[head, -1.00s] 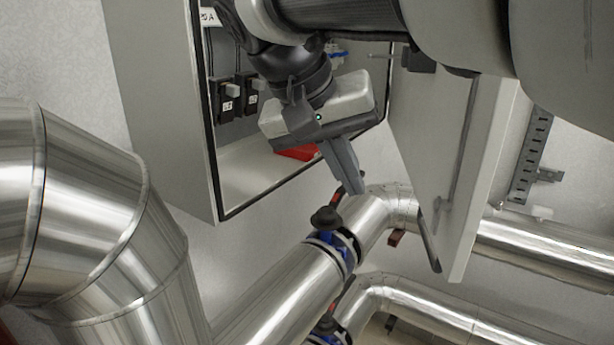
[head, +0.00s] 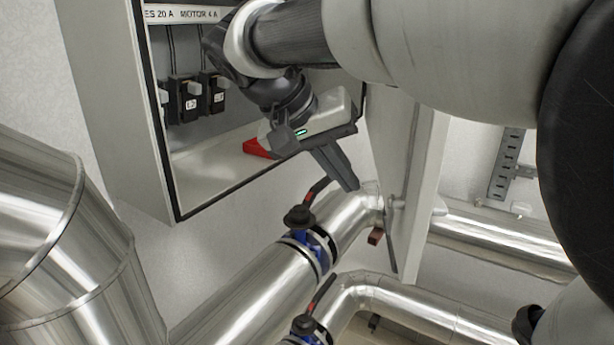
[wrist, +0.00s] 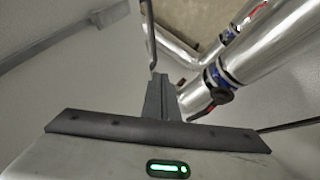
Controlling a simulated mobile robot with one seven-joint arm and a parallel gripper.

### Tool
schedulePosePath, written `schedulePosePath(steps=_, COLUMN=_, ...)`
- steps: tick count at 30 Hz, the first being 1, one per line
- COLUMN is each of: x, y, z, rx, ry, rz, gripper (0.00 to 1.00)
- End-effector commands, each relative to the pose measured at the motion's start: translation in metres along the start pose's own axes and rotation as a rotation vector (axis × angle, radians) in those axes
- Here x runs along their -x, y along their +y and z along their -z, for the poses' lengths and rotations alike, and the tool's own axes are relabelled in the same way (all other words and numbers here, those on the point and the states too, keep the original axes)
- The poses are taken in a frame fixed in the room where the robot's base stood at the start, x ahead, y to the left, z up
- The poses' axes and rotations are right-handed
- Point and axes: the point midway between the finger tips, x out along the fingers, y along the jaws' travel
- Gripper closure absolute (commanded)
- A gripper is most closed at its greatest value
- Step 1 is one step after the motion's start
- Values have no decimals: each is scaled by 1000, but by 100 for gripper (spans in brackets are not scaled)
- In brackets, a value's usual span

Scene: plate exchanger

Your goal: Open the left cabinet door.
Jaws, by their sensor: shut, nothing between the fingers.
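The grey wall cabinet (head: 110,100) stands open at the upper left in the head view. Its door (head: 424,170) is swung out on the right side, seen nearly edge-on, standing well away from the opening. My gripper (head: 348,184) is in front of the opening's lower right, left of the door, with its fingers together and pointing down to the right. No handle is in its grasp. Whether the fingers touch the door cannot be told. In the wrist view, the shut fingers (wrist: 160,100) are at the middle, and a pale panel, likely the door (wrist: 80,85), fills the left.
Inside the cabinet are black breakers (head: 188,100) and a red object (head: 257,147). Shiny pipes with blue-collared valves (head: 310,245) run below the gripper. A large metal duct (head: 75,250) fills the lower left. A slotted rail (head: 507,163) is on the right wall.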

Motion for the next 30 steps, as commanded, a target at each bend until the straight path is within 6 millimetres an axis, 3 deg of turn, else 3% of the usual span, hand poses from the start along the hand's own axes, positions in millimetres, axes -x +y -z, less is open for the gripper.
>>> schedulePosePath(steps=3, x=-22, y=4, z=0, rx=-2, ry=-2, rz=-2, gripper=100)
schedulePosePath(steps=9, x=-32, y=29, z=0, rx=-3, ry=0, rz=-1, gripper=100)
schedulePosePath(steps=26, x=-38, y=37, z=0, rx=-1, ry=1, rz=1, gripper=100)
schedulePosePath(steps=30, x=-45, y=48, z=1, rx=-1, ry=1, rz=0, gripper=100)
